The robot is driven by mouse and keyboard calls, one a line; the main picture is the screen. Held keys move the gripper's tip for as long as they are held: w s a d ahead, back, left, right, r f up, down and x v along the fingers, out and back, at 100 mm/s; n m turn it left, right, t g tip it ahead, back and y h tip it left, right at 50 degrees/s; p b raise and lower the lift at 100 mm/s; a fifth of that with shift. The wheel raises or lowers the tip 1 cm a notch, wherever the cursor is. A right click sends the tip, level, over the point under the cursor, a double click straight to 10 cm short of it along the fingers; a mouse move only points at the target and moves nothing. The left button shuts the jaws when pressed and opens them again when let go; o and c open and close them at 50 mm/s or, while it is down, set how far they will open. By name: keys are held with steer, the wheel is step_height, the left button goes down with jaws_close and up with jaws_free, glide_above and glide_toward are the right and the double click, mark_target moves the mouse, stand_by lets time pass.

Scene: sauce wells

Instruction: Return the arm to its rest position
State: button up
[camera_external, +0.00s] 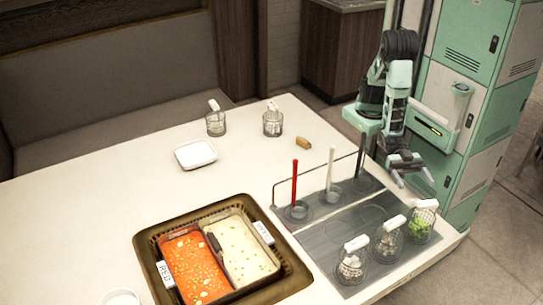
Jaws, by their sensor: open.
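My arm (398,80) hangs bent at the right end of the white table (90,215). My gripper (416,183) is open, with its two fingers apart and nothing visible between them. It points down toward the right, beyond the back right part of the grey station (330,245) in the picture. Its exact height over the table edge is hard to tell.
A red-handled ladle (294,185) and a white-handled one (330,168) stand upright in the station's wells. Labelled wire baskets (351,268) line its front. A brown tray (150,240) holds a pan of red and white sauces. The table's left side is clear.

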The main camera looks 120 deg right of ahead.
stand_by(0.5)
steer(key=s+d+f+m+g+h, duration=0.1)
steer(key=s+d+m+g+h, duration=0.25)
steer(key=d+h, duration=0.65)
steer(key=s+d+m+g+h, duration=0.2)
steer(key=d+g+h, duration=0.3)
steer(key=d, duration=0.9)
step_height(320, 180, up, 14)
steer(key=t+h+p, duration=0.1)
steer(key=p, duration=1.3)
steer(key=shift+w+d, duration=0.2)
steer(key=shift+d, duration=0.25)
